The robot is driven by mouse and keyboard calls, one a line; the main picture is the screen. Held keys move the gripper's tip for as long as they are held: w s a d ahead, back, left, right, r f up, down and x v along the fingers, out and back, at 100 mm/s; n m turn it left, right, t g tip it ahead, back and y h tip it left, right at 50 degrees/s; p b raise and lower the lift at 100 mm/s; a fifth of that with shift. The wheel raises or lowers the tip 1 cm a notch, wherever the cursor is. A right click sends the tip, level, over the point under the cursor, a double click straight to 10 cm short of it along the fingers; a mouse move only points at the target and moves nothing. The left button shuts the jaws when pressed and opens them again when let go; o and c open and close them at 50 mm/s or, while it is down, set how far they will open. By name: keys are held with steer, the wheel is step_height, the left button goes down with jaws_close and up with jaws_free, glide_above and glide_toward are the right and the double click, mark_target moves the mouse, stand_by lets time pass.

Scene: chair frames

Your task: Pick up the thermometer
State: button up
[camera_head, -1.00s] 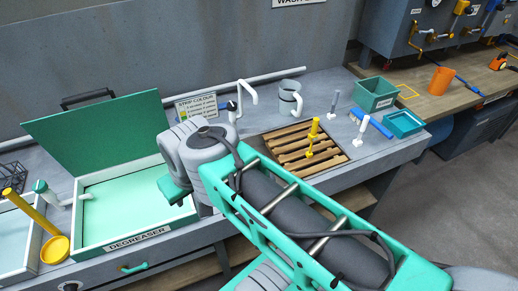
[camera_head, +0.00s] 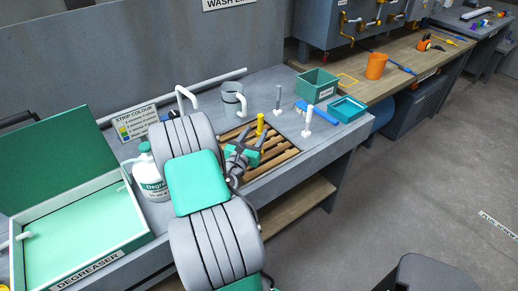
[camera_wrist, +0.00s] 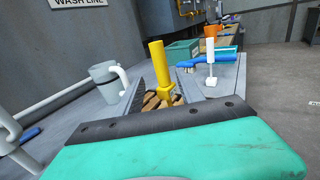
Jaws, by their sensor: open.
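A yellow upright rod (camera_head: 260,124) with a collar low down stands at the slatted wooden rack (camera_head: 285,152). It looks like the thermometer, but I cannot read any scale on it. In the wrist view the rod (camera_wrist: 157,62) stands upright ahead of my gripper, in line with the gap between the dark fingers. My gripper (camera_head: 248,141) is open and empty, low over the rack and just on the near side of the rod. The rod's lower end is partly hidden by the gripper in the head view.
A blue brush (camera_head: 318,112), green bin (camera_head: 317,87) and teal tray (camera_head: 347,108) lie beyond. A degreaser bottle (camera_head: 150,178) is close beside my arm.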

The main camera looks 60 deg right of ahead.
steer(key=d+p, duration=0.2)
steer(key=d, duration=0.5)
steer(key=shift+w+d, duration=0.15)
steer(key=shift+w, duration=0.1)
steer(key=shift+r, duration=0.1)
steer(key=shift+c, duration=0.6)
jaws_close()
